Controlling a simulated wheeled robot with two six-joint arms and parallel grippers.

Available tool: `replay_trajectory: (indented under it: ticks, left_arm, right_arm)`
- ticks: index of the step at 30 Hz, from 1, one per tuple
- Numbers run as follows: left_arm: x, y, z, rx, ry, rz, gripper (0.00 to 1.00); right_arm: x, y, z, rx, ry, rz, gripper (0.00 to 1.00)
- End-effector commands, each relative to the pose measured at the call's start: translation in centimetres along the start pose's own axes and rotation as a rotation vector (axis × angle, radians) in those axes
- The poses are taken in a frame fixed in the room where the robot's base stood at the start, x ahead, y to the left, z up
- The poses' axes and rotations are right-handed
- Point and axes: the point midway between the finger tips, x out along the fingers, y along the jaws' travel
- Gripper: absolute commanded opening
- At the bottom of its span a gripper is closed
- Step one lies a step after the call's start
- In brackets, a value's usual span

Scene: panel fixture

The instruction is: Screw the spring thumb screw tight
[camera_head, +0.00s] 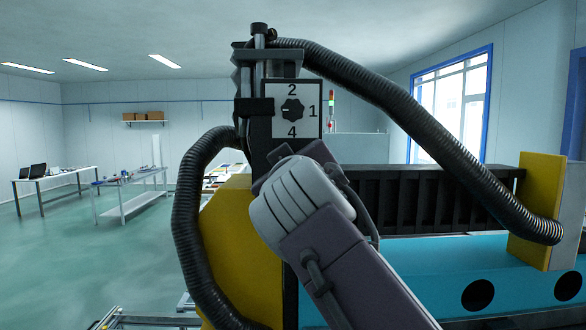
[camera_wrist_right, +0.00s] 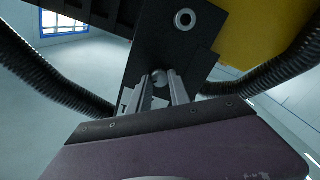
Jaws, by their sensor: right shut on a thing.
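The spring thumb screw (camera_wrist_right: 160,77) shows in the right wrist view as a small round grey head at the dark bracket. My right gripper (camera_wrist_right: 162,84) has its two metal fingers on either side of this head and is shut on it. The fingers hide part of the head, and the screw's shaft cannot be seen. In the head view my right arm reaches up from the lower right to the dark upright of the fixture. Its wrist hides the fingers and the screw there. My left gripper is not in view.
A dial plate (camera_head: 292,109) with a black knob sits just above my right wrist. Black corrugated hoses (camera_head: 400,105) arch on both sides of the upright. A yellow block (camera_head: 540,195) and a blue beam (camera_head: 450,265) lie to the right. Open floor is at left.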

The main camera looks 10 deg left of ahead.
Motion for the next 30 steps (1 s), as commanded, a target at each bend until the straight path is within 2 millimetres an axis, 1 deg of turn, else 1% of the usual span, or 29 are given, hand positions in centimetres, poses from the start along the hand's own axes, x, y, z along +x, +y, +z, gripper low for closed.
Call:
replay_trajectory:
  ticks: [9,18,24,30]
  left_arm:
    - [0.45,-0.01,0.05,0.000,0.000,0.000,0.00]
    - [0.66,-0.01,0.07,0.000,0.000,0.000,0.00]
    - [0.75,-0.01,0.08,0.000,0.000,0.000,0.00]
    - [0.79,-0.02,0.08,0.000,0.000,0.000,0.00]
  right_arm:
    - [0.01,-0.03,0.02,0.297,0.001,0.000,0.00]
    - [0.02,-0.01,0.03,0.550,0.000,0.001,0.00]
    - [0.00,0.01,0.00,0.673,0.001,0.000,0.00]
    - [0.00,0.00,0.00,0.751,0.000,0.000,0.00]
